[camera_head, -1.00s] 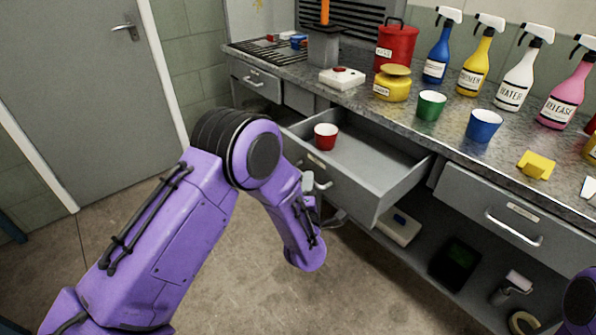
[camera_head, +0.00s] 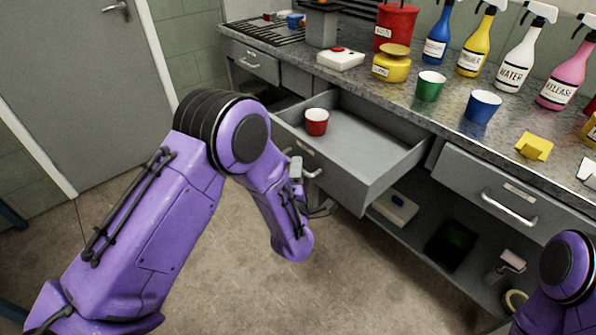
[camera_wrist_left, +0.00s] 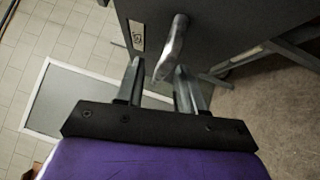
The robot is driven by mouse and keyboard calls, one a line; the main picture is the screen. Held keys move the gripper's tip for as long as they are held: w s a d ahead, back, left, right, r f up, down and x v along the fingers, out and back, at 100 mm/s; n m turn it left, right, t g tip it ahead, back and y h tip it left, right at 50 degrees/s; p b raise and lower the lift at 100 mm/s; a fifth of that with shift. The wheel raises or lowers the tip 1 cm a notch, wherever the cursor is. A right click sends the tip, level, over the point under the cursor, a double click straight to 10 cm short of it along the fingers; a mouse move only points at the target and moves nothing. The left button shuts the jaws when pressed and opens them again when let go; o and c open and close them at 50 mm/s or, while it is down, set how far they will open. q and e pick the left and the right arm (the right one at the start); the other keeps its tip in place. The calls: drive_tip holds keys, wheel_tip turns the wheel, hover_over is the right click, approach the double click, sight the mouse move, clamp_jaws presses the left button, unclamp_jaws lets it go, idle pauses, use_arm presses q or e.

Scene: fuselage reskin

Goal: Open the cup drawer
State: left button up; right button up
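The cup drawer (camera_head: 365,150) is a grey drawer pulled out from under the workbench. A red cup (camera_head: 317,121) stands upright inside it, near the front. In the head view my left gripper (camera_head: 308,190) is at the drawer's front, by its bar handle (camera_head: 312,173). In the left wrist view the two fingers (camera_wrist_left: 158,85) are spread apart. The metal handle (camera_wrist_left: 172,50) lies between them, closer to the right finger, with a visible gap on the left. Whether a finger touches it is unclear. My right gripper is out of view.
On the bench (camera_head: 400,100) stand a green cup (camera_head: 430,86), a blue cup (camera_head: 482,106), a yellow pot (camera_head: 391,65) and several spray bottles. A closed drawer (camera_head: 490,190) is to the right. Open floor (camera_head: 330,280) lies before the bench.

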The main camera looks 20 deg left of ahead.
use_arm(q)
drive_tip(key=b+v, duration=0.1)
drive_tip(key=v, duration=0.9)
drive_tip(key=shift+s, duration=0.3)
drive_tip(key=shift+f, duration=0.1)
drive_tip(key=s+a+f+m+g+h, duration=0.2)
drive_tip(key=s+f+m+g, duration=0.2)
drive_tip(key=f+m, duration=0.3)
drive_tip(key=s+a+f+m+g+h, duration=0.2)
drive_tip(key=s+f+m+g, duration=0.15)
drive_tip(key=f+m, duration=0.4)
drive_tip(key=s+a+f+g+p, duration=0.1)
drive_tip(key=s+a+f+g, duration=0.1)
drive_tip(key=s, duration=0.4)
drive_tip(key=s+a+f+m+g+y, duration=0.1)
drive_tip(key=s+a+f+g, duration=0.2)
drive_tip(key=s, duration=0.3)
drive_tip(key=s+a+f+g+p, duration=0.1)
drive_tip(key=s+a+f+g, duration=0.1)
drive_tip(key=s, duration=0.4)
drive_tip(key=shift+s+a+f+m+g+p, duration=0.3)
drive_tip(key=shift+s+a+m+g+p, duration=0.1)
drive_tip(key=shift+a, duration=0.15)
